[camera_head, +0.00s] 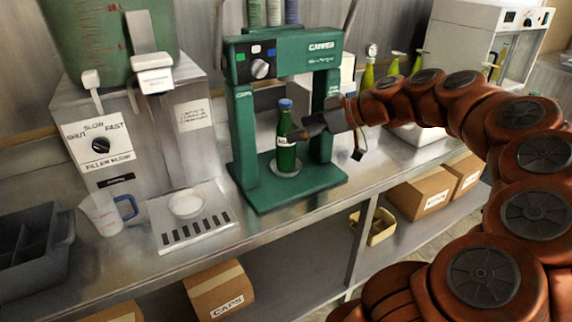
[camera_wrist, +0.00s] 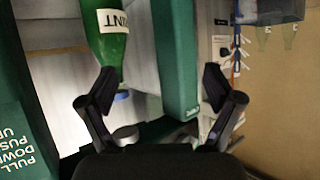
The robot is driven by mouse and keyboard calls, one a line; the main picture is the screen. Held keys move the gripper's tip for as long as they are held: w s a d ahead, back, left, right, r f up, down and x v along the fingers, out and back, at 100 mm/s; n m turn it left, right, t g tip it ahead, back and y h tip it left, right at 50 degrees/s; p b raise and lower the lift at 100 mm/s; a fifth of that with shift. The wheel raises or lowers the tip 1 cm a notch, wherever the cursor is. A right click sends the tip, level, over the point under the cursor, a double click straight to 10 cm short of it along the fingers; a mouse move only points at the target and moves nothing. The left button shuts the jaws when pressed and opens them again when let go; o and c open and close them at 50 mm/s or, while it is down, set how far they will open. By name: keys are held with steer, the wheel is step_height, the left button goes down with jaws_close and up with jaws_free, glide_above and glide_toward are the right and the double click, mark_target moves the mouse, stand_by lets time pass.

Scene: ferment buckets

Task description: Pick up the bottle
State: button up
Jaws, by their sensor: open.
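A green bottle (camera_head: 287,158) with a blue cap and a white label stands upright on the round plate of a green capping machine (camera_head: 243,140). My gripper (camera_head: 303,134) is just right of the bottle at label height. In the wrist view the gripper (camera_wrist: 158,86) is open, with nothing between its fingertips. The bottle (camera_wrist: 110,48) shows at upper left there, near the left finger and partly overlapped by it. I cannot tell whether that finger touches it.
The machine's uprights stand close on both sides of the bottle. Left of it are a filler (camera_head: 150,120), a measuring jug (camera_head: 103,215) and a dark crate (camera_head: 28,245). Several bottles and a white cabinet (camera_head: 490,42) stand at the back right. Cardboard boxes (camera_head: 420,190) lie below.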

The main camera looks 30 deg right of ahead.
steer(key=d+f+t+h, duration=0.1)
steer(key=d+f+t, duration=0.1)
steer(key=d, duration=0.5)
steer(key=p+x, duration=0.2)
steer(key=x, duration=0.9)
steer(key=shift+f+m, duration=0.3)
steer(key=shift+f, duration=0.1)
steer(key=shift+w+a, duration=0.1)
steer(key=shift+c, duration=0.2)
jaws_close()
